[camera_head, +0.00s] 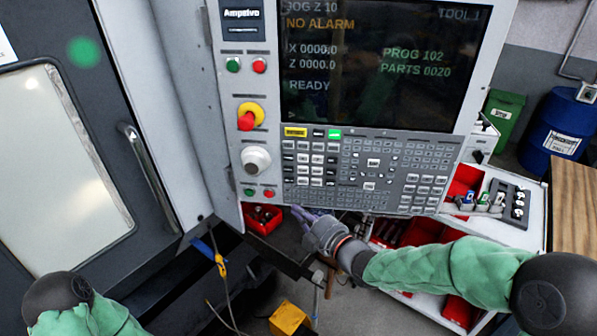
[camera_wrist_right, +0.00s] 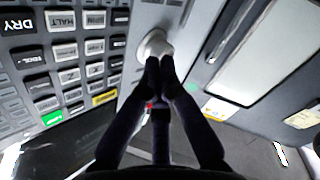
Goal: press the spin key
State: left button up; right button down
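The control panel's keypad (camera_head: 370,172) is below the screen in the head view. In the wrist view its grey and white keys (camera_wrist_right: 68,52) fill the upper left, upside down; DRY and HALT are legible. I cannot make out which key is the spin key. My right gripper (camera_head: 301,213) is just below the keypad's lower left edge in the head view. In the wrist view the right gripper (camera_wrist_right: 160,65) has its dark fingertips together, empty, in front of the white dial (camera_wrist_right: 155,46); contact is not clear. My left gripper is out of view.
The dial, a red emergency button (camera_head: 247,121) and small green and red buttons line the panel's left side. The screen (camera_head: 380,60) reads NO ALARM and READY. A machine door with a handle (camera_head: 148,170) is left. A red bin (camera_head: 262,219) sits below the panel.

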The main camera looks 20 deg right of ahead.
dwell(0.4)
jog(key=p, duration=0.2)
send_near(294, 181)
jog(key=w+a, duration=0.2)
jog(key=a, duration=0.1)
jog(key=shift+w+d+f+b, duration=0.1)
jog(key=shift+w+d+b, duration=0.1)
jog(key=shift+w, duration=0.35)
jog(key=shift+w+d+f+b, duration=0.1)
jog(key=shift+w+b, duration=0.1)
jog(key=shift+w, duration=0.35)
jog(key=shift+r, duration=0.1)
jog(key=shift+w, duration=0.1)
dwell(0.3)
jog(key=shift+w+d+b, duration=0.1)
jog(key=shift+w+b, duration=0.1)
jog(key=shift+b, duration=0.15)
jog(key=shift+w, duration=0.1)
